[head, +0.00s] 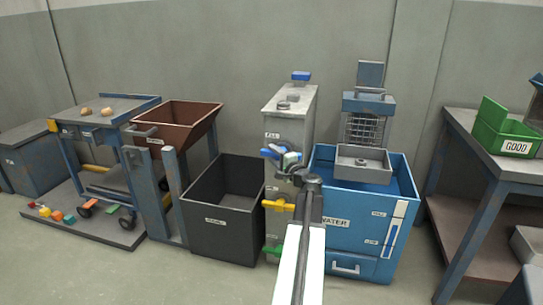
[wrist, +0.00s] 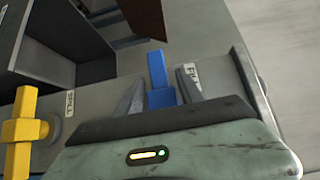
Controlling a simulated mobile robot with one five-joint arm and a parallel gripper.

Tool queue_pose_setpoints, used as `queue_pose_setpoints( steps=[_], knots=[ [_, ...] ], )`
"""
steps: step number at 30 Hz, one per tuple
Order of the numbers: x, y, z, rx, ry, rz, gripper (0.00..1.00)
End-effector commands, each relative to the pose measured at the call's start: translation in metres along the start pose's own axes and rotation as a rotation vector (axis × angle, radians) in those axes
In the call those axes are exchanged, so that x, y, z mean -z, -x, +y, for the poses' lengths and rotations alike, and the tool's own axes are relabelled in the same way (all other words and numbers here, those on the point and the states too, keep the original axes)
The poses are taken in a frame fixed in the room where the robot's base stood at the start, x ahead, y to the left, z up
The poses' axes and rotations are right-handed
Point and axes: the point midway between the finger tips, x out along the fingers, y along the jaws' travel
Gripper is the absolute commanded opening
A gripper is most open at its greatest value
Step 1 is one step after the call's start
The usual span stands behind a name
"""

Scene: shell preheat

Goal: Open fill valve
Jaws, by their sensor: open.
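The fill valve has a blue handle (head: 270,153) on the front of the grey column (head: 290,105), below a small label. In the wrist view the blue handle (wrist: 158,78) stands between my gripper's two fingers, with a label beginning "FI" (wrist: 193,72) beside it. My gripper (wrist: 160,88) is open around the handle, with a visible gap on each side. In the head view my gripper (head: 284,160) is at the column front and partly hides the valve. A yellow valve handle (head: 278,205) sits lower, and also shows in the wrist view (wrist: 20,130).
A green handle (head: 272,250) is near the column's foot. A black bin (head: 222,215) stands left. A bench (head: 490,150) with a green "GOOD" bin (head: 508,132) is far right.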

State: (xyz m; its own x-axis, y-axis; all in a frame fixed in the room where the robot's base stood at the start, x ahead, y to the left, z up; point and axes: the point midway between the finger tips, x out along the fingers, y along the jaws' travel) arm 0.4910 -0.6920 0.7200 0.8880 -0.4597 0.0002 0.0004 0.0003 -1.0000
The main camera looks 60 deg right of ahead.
Motion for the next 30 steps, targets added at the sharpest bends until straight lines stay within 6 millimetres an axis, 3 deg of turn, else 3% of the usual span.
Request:
queue_pose_setpoints(
  steps=[3,10,15,30],
  knots=[
    [0.0003,-0.0152,0.0001,0.000,0.000,-0.001,0.44],
    [-0.0002,-0.0154,0.0001,0.000,0.000,0.000,0.44],
    [0.0000,-0.0151,0.0001,0.000,0.000,0.000,0.00],
    [0.0006,-0.0145,0.0003,-0.001,0.001,0.001,0.00]
  ],
)
